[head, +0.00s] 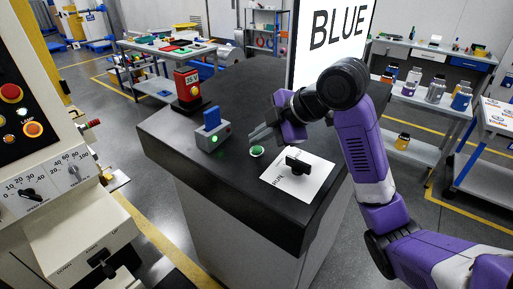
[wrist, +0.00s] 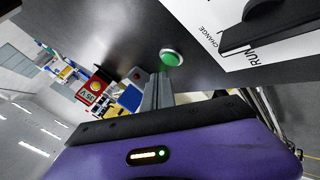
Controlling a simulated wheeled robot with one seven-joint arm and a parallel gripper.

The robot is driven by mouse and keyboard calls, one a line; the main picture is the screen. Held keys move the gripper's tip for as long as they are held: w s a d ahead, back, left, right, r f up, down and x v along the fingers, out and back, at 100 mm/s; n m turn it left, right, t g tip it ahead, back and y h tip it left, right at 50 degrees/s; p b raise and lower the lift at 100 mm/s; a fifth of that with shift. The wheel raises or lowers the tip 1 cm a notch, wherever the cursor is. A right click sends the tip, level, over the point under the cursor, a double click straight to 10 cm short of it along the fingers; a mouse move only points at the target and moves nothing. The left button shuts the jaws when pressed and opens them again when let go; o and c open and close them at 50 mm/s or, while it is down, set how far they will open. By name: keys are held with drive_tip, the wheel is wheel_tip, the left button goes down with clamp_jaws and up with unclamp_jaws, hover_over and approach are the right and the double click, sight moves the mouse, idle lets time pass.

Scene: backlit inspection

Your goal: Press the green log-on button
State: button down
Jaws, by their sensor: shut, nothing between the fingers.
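The green button (head: 257,151), round with a pale rim, is set in the dark top of the pedestal (head: 170,137). It also shows in the wrist view (wrist: 172,57). My gripper (head: 252,138) is shut and empty, its grey fingers pointing left just above and behind the button in the head view. In the wrist view the fingertips (wrist: 158,76) end just below the button, without covering it. A gap seems to remain, but contact is hard to judge.
A white card with a black rotary knob (head: 297,161) lies right of the button. A grey box with a blue top (head: 212,130) and a red device (head: 188,86) stand to the left. A lit "BLUE" screen (head: 333,35) rises behind. A control cabinet (head: 70,180) is at far left.

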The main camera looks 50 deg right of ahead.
drive_tip(key=r+p, duration=0.2)
drive_tip(key=r, duration=0.1)
drive_tip(key=r+p, duration=0.1)
drive_tip(key=shift+a+r, duration=0.25)
drive_tip(key=shift+a, duration=0.1)
drive_tip(key=shift+s, duration=0.1)
idle(0.7)
